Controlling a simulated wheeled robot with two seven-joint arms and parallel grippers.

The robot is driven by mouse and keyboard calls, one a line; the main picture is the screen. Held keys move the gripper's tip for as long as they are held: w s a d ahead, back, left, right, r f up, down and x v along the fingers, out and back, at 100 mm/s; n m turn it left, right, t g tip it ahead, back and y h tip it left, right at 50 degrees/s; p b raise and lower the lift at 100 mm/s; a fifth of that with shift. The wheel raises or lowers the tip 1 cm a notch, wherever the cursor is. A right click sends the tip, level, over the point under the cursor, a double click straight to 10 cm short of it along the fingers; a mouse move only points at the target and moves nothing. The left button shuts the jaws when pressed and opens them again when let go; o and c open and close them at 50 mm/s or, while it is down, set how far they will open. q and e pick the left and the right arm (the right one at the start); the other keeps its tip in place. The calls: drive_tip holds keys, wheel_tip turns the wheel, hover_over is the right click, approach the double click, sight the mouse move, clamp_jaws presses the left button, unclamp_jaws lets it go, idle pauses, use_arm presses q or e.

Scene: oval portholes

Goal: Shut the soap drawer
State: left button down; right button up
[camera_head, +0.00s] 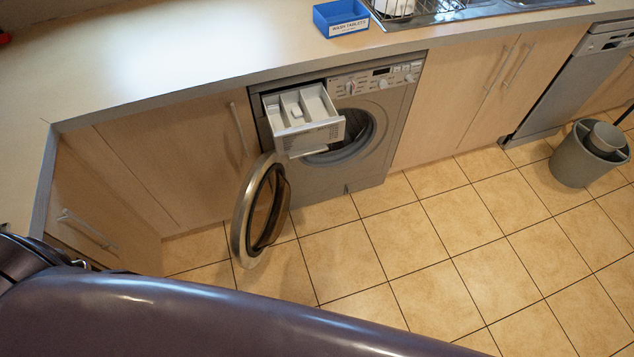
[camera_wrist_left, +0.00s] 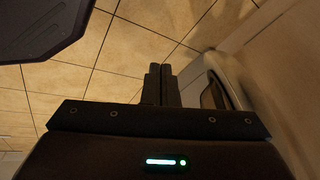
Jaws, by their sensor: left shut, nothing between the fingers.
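The soap drawer (camera_head: 312,137) is pulled out of the upper left of the washing machine (camera_head: 378,155), its compartments open to view. The machine's round door (camera_head: 262,210) hangs wide open to the left, below the drawer. My left gripper (camera_wrist_left: 161,72) shows only in the left wrist view. Its two fingers are together with nothing between them, over the tiled floor. A pale rounded shape (camera_wrist_left: 222,80) with a dark opening is just right of the fingers; I cannot tell for sure what it is. The drawer is not clear in that view. My right gripper is in neither view.
A blue wash tablets box (camera_head: 341,18) stands on the counter (camera_head: 190,45) near the sink (camera_head: 440,8). A grey bin (camera_head: 588,155) stands at the right. The tiled floor (camera_head: 450,230) before the machine is clear. My own arm covers the bottom left of the head view.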

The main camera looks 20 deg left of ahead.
use_arm(q)
drive_tip(key=w+r+m+t+b, duration=0.2)
drive_tip(key=w+m+t+b, duration=0.1)
drive_tip(key=w, duration=0.5)
drive_tip(key=m+t+h+b, duration=0.3)
drive_tip(key=m+t+b, duration=0.7)
drive_tip(key=m+b, duration=0.15)
approach(311, 154)
drive_tip(key=s+d, duration=0.1)
drive_tip(key=s, duration=0.6)
drive_tip(key=w, duration=1.2)
drive_tip(key=shift+d, duration=0.3)
drive_tip(key=shift+w+a, duration=0.3)
drive_tip(key=shift+w, duration=0.15)
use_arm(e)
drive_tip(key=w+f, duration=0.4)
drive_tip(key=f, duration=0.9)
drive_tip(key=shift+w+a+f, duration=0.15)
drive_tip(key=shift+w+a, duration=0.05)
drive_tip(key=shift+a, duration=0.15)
